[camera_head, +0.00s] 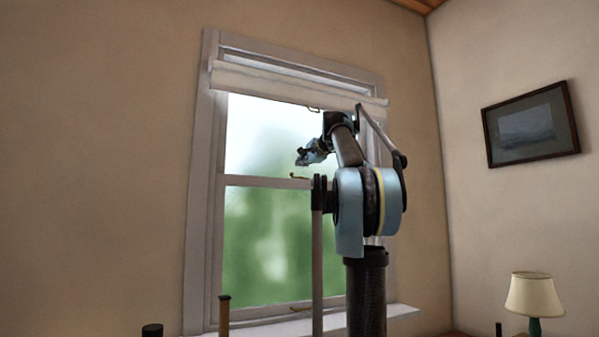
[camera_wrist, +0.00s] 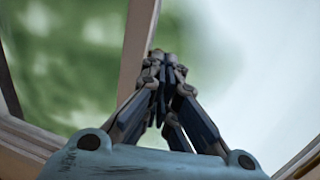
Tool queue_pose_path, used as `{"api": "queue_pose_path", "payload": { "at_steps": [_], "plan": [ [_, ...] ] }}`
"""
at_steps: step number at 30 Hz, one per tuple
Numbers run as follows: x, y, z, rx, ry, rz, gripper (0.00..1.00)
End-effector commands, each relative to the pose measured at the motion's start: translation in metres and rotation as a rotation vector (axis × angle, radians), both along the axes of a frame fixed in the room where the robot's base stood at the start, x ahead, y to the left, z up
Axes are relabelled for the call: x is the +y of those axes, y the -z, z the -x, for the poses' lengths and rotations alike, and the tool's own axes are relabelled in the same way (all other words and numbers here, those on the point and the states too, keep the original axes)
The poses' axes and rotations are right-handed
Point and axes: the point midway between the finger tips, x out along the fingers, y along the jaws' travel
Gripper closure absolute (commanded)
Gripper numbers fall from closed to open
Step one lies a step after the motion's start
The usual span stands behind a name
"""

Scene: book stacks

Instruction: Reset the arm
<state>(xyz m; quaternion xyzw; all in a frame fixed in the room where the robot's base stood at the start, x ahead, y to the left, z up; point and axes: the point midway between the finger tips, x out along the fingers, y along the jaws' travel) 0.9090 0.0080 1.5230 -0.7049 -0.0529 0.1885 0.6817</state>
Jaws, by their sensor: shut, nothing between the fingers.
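My arm (camera_head: 356,190) is raised and folded in front of a window in the head view. My gripper (camera_head: 302,157) is at the arm's end, pointing left, in front of the window glass. In the wrist view my gripper (camera_wrist: 160,70) has its fingers together, with nothing held between them. The window's frame bar and blurred green and white glass fill the background behind the fingers.
The window (camera_head: 265,235) has a rolled white blind (camera_head: 290,83) at its top and a sill below. A framed picture (camera_head: 530,124) hangs on the right wall. A cream-shaded lamp (camera_head: 534,295) stands at the lower right. The left wall is bare.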

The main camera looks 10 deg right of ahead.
Motion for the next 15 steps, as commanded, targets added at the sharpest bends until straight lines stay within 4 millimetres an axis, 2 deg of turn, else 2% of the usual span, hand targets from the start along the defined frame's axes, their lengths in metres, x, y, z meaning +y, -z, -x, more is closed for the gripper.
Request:
{"api": "queue_pose_path", "payload": {
  "at_steps": [6,15],
  "plan": [
    [-0.003,-0.004,0.018,0.0,0.002,0.0,1.0],
    [-0.001,-0.001,0.022,0.002,-0.005,0.008,1.0]
  ]
}}
